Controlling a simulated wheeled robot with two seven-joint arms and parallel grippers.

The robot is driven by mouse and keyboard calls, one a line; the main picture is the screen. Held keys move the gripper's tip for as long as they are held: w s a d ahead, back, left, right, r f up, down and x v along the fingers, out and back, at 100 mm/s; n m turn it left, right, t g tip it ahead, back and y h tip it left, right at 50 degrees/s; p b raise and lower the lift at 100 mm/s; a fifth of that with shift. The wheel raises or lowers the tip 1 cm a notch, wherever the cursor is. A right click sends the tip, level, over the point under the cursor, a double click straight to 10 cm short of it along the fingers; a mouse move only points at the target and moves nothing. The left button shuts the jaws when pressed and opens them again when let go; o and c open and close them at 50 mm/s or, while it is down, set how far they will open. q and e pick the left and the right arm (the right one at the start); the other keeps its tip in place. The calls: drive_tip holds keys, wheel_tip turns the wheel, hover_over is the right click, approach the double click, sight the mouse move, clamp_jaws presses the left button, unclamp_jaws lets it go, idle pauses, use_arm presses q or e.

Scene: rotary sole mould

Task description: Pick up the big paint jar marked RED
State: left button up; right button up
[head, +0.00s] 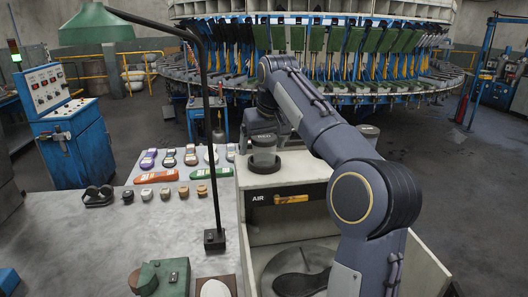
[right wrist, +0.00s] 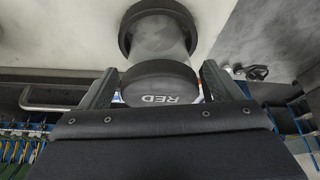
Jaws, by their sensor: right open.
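The big paint jar marked RED (head: 264,158) stands upright on the pale cabinet top, with a dark lid and a greyish clear body. My right gripper (right wrist: 158,82) is open, with one finger on each side of the lid. I cannot tell whether the fingers touch it. My left gripper is not in view.
Another dark lid (head: 368,130) shows partly behind my arm. The cabinet front has an AIR label (head: 259,198) above an open bay with a dark sole (head: 300,283). A black bent post (head: 214,235) stands left of the cabinet. Several coloured pieces lie on the grey table (head: 110,245).

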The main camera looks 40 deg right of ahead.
drive_tip(key=shift+w+d+f, duration=0.1)
drive_tip(key=shift+w+f, duration=0.05)
drive_tip(key=shift+f, duration=0.25)
drive_tip(key=shift+c, duration=0.3)
drive_tip(key=c, duration=1.1)
drive_tip(key=shift+r, duration=0.1)
drive_tip(key=shift+c, duration=0.2)
